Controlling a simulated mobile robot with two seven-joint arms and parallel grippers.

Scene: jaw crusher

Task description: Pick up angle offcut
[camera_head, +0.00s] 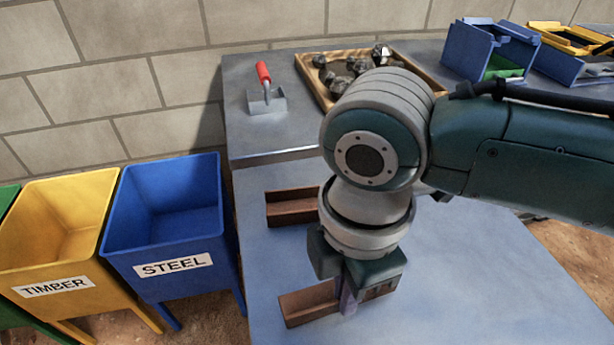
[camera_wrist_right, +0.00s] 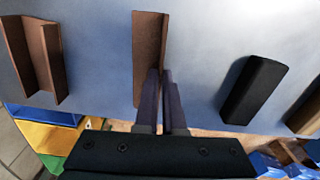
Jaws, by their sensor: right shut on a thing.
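A rusty brown angle offcut (camera_head: 308,304) lies on the blue-grey table top (camera_head: 275,260), partly hidden behind my right gripper (camera_head: 348,298). My right gripper points down with its fingers shut on this offcut's upright flange. In the right wrist view the fingers (camera_wrist_right: 161,78) close on the near end of the offcut (camera_wrist_right: 148,45). My left gripper is not in view.
A blue STEEL bin (camera_head: 185,272) and a yellow TIMBER bin (camera_head: 60,262) stand left of the table. A black block (camera_wrist_right: 254,90) lies beside the held offcut in the wrist view.

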